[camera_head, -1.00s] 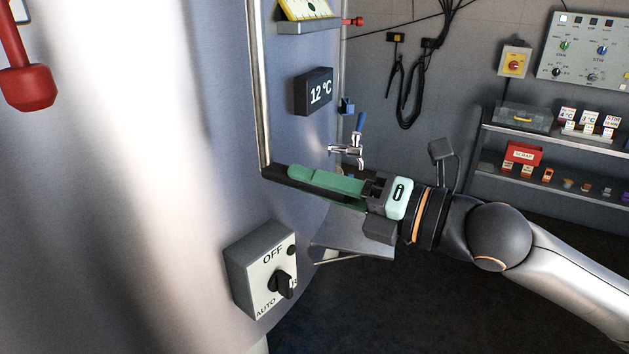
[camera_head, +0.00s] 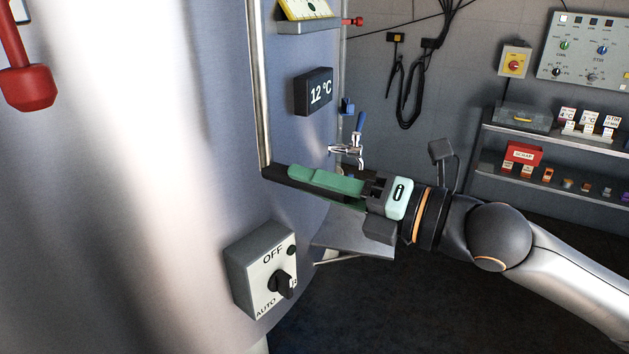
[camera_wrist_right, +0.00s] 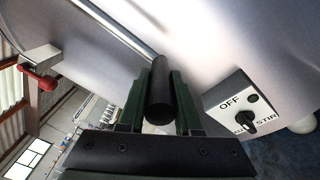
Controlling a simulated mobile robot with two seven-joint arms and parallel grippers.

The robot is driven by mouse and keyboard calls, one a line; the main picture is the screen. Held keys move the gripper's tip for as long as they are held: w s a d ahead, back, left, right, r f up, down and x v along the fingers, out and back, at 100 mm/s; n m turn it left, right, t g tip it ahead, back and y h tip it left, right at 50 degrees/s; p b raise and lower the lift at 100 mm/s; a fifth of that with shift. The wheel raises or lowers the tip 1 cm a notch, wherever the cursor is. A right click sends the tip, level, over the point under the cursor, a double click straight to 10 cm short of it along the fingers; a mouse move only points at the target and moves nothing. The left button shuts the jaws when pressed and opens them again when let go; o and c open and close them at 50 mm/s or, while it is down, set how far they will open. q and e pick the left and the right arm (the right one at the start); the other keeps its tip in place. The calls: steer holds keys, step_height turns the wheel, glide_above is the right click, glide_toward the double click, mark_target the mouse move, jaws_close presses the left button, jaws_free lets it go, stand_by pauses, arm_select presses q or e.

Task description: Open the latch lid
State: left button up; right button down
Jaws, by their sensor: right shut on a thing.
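My right gripper (camera_head: 318,182), with green fingers, is shut on the black grip (camera_head: 277,179) at the lower end of a metal rod (camera_head: 261,100). The rod runs up the side of the large steel tank (camera_head: 215,150) and leaves the top of the view. In the right wrist view, the round black grip (camera_wrist_right: 160,100) lies between the two green fingers, and the rod (camera_wrist_right: 112,28) runs off to the upper left. No latch lid can be made out in either view. My left gripper is not in view.
An OFF/AUTO switch box (camera_head: 262,273) sits on the tank below the grip. A 12 °C display (camera_head: 314,92), a tap with a blue lever (camera_head: 352,147) and a red handle (camera_head: 26,85) are near. Shelves (camera_head: 560,141) stand at the right.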

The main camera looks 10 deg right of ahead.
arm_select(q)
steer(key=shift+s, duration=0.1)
arm_select(e)
steer(key=shift+s+a, duration=0.15)
steer(key=shift+s, duration=0.05)
arm_select(q)
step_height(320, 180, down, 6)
steer(key=b, duration=0.8)
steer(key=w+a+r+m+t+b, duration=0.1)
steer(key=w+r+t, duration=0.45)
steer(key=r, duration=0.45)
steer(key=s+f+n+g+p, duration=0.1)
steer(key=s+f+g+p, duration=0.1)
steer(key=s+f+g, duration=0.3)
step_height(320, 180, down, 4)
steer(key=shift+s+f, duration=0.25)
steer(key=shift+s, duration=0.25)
arm_select(e)
steer(key=s+a+r+m, duration=0.2)
steer(key=s+a+r, duration=0.2)
steer(key=s, duration=0.5)
steer(key=s+a+r+m, duration=0.2)
steer(key=s+a+r, duration=0.2)
steer(key=s+a, duration=0.5)
steer(key=shift+s+a, duration=0.3)
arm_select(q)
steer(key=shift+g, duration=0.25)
arm_select(e)
steer(key=shift+m, duration=0.3)
